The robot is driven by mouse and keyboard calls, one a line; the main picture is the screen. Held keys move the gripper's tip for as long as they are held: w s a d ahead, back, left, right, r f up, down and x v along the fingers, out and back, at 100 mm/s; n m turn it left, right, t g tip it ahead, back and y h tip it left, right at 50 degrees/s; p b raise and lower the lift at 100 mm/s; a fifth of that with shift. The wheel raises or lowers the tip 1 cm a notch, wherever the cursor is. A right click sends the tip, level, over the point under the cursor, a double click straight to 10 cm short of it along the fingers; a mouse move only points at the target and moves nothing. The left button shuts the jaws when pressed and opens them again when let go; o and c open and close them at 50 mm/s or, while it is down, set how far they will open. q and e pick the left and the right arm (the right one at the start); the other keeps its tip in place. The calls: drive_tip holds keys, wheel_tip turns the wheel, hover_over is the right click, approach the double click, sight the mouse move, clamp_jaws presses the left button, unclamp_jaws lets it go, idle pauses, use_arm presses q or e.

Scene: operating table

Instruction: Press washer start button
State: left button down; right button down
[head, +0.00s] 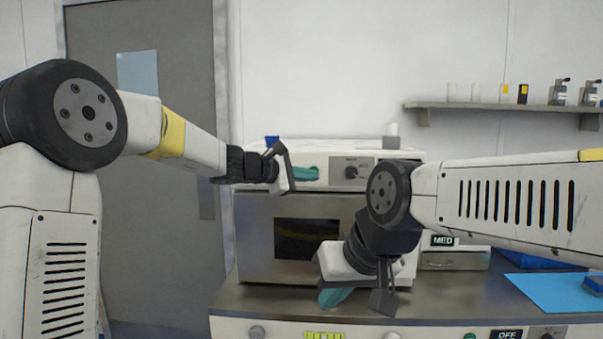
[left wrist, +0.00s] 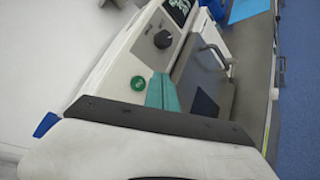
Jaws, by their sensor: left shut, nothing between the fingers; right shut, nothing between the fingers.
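The washer (head: 258,235) is a white and steel front-loading machine on the counter, with a dark door window. Its upper panel has a dark knob (head: 351,172). In the left wrist view, the round green button (left wrist: 138,83) sits on the panel, below the knob (left wrist: 163,38). My left gripper (head: 305,173) is shut and empty in front of the panel's left part. Its teal fingers (left wrist: 162,95) appear just beside the green button in the left wrist view; contact cannot be told. My right gripper (head: 334,298) is shut and empty, low in front of the washer near the counter.
The steel counter (head: 455,295) runs to the right, with a blue sheet (head: 548,291) on it. A unit with a MED label (head: 442,240) stands right of the washer. A wall shelf (head: 500,105) holds several bottles. A grey door (head: 150,180) is at left.

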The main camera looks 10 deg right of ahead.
use_arm(q)
drive_tip(key=shift+w+d, duration=0.2)
drive_tip(key=shift+w, duration=0.5)
drive_tip(key=shift+w+d, duration=0.2)
drive_tip(key=shift+w, duration=0.5)
idle(1.0)
drive_tip(key=shift+w+d, duration=0.1)
drive_tip(key=shift+w, duration=0.3)
drive_tip(key=shift+w+d, duration=0.1)
drive_tip(key=shift+w, duration=0.25)
idle(0.5)
drive_tip(key=shift+s, duration=0.15)
drive_tip(key=shift+s+a, duration=0.2)
drive_tip(key=shift+s, duration=0.4)
drive_tip(key=shift+s+a, duration=0.25)
drive_tip(key=shift+s, duration=0.55)
drive_tip(key=shift+s+a, duration=0.2)
drive_tip(key=shift+s, duration=0.6)
drive_tip(key=shift+s+a, duration=0.25)
drive_tip(key=shift+s, duration=0.55)
